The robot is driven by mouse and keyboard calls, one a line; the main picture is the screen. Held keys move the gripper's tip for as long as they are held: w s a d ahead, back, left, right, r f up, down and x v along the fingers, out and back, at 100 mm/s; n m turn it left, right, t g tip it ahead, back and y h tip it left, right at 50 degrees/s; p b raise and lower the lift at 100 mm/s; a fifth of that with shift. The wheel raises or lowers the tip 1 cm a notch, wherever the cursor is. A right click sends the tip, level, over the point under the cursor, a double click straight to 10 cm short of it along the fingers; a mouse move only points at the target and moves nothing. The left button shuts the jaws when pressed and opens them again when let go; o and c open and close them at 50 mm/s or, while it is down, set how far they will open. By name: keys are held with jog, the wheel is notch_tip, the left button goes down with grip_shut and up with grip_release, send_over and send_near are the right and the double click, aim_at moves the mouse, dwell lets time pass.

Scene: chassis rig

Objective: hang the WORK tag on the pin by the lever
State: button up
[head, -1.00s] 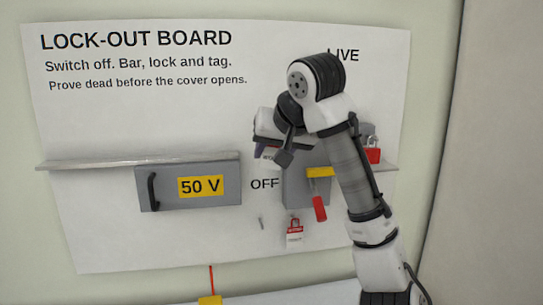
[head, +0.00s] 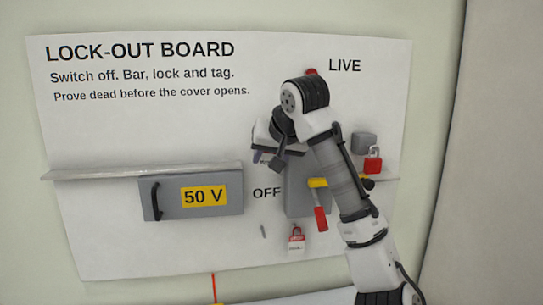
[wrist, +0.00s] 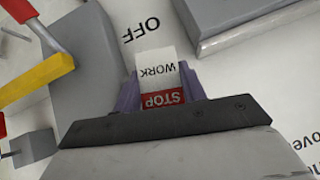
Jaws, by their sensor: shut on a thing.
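The WORK tag (wrist: 157,66) is a small white card with a red STOP band, upside down in the wrist view. My gripper (wrist: 160,90) is shut on it, with a purple finger on each side. In the head view my gripper (head: 262,158) is above the OFF label, and the tag is mostly hidden there. The lever (head: 320,218) has a red handle below a yellow bar (head: 318,183), on a grey box (head: 303,203) right of my gripper. A small grey pin (head: 263,231) stands out from the board below OFF.
A red padlock with a white label (head: 296,238) hangs below the grey box. Another red padlock (head: 373,160) is at right by a grey block (head: 364,143). The 50 V cover (head: 165,208) and a ledge (head: 90,174) are left of my gripper.

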jog(key=shift+w+a+p, duration=0.15)
jog(key=shift+w+p, duration=0.15)
jog(key=shift+w, duration=0.5)
jog(key=shift+w+a+f, duration=0.15)
jog(key=shift+w+f, duration=0.1)
jog(key=shift+w, duration=0.35)
jog(key=o, duration=1)
jog(key=shift+a, duration=0.1)
